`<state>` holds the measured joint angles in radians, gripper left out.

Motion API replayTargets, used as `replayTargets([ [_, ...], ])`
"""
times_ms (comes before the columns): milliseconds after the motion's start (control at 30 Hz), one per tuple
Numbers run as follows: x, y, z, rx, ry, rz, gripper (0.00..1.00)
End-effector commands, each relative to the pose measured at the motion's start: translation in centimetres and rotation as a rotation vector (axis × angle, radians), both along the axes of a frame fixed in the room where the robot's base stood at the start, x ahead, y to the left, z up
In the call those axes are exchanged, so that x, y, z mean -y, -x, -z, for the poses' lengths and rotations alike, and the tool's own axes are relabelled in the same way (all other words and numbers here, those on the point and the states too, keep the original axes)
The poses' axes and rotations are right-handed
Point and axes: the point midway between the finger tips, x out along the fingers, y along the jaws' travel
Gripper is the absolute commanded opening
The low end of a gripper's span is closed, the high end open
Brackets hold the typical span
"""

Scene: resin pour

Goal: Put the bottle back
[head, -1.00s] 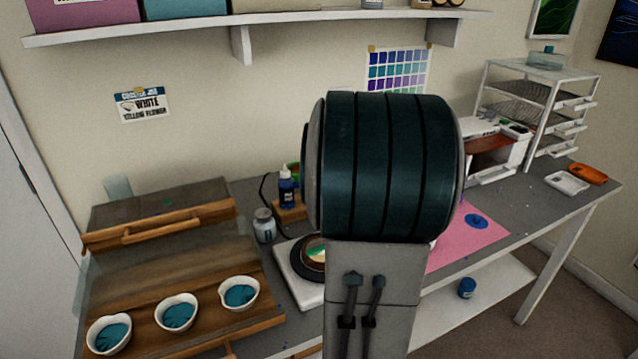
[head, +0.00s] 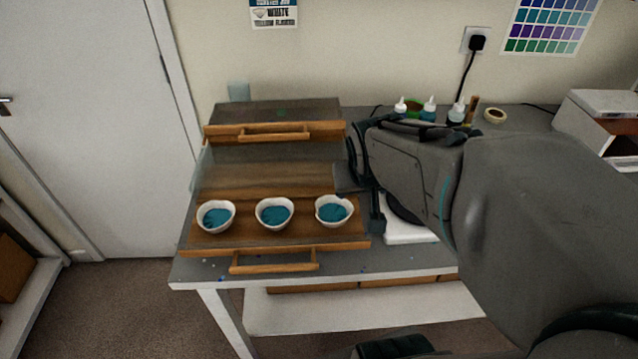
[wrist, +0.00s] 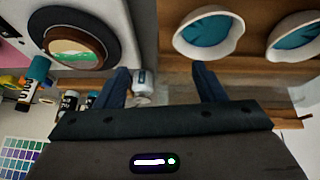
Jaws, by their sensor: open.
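Several small bottles with white tips stand at the back of the bench in the head view, such as a teal one (head: 429,112); I cannot tell which is the task's. In the wrist view, a teal-and-white bottle (wrist: 36,80) is at the left, and a pale jar with a grey lid (wrist: 143,82) shows beside my left finger. My gripper (wrist: 163,82) is open, with nothing held between its fingers. In the head view my gripper (head: 362,195) is right of the wooden tray, partly hidden by my arm.
A white cabinet (head: 600,105) stands at the right.

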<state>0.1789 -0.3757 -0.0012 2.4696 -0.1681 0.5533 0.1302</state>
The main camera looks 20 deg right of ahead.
Motion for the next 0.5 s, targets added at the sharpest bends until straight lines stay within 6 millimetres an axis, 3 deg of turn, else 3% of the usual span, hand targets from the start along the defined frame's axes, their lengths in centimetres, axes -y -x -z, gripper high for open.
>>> replayTargets([
  [33,-2.1,1.6,0.0,-0.049,-0.025,-0.047,0.63],
  [100,-4.2,3.7,0.2,-0.118,-0.057,-0.098,0.63],
  [200,-6.2,5.9,0.4,-0.190,-0.091,-0.152,0.63],
  [333,-7.5,7.3,0.5,-0.235,-0.110,-0.186,0.63],
  [500,-7.5,7.5,0.5,-0.241,-0.113,-0.190,0.63],
])
